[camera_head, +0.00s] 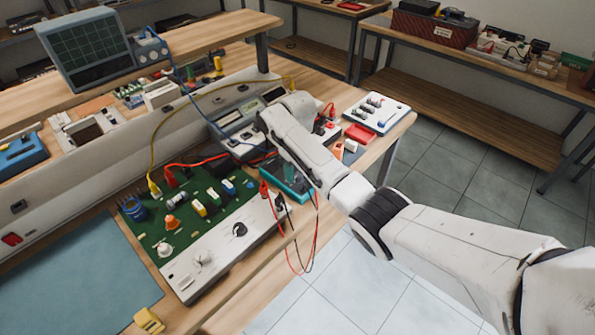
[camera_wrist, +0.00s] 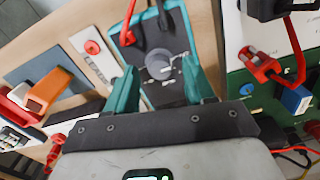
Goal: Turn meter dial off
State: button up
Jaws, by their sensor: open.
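The meter (camera_wrist: 165,90) has a dark face with a teal rim and shows in the wrist view at top middle. Its round grey dial (camera_wrist: 158,66) has white marks around it. My gripper (camera_wrist: 160,72) is open, its two teal fingers on either side of the dial and apart from each other. I cannot tell whether the fingertips touch the dial or the meter. Red and black leads run from the meter's upper end. In the head view, a teal meter (camera_head: 284,178) lies partly hidden beside my white arm, and my fingers cannot be made out there.
A green circuit board panel (camera_head: 190,215) with knobs and plugs stands left of the meter. Red and black wires hang over the bench front edge. A white panel (camera_head: 376,112) and a red tray (camera_head: 360,133) lie to the right. A blue mat (camera_head: 80,275) is at lower left.

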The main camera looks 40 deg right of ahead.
aim_at(298, 175)
notch_tip(298, 175, up, 10)
jog(key=shift+b, duration=0.4)
dwell(0.5)
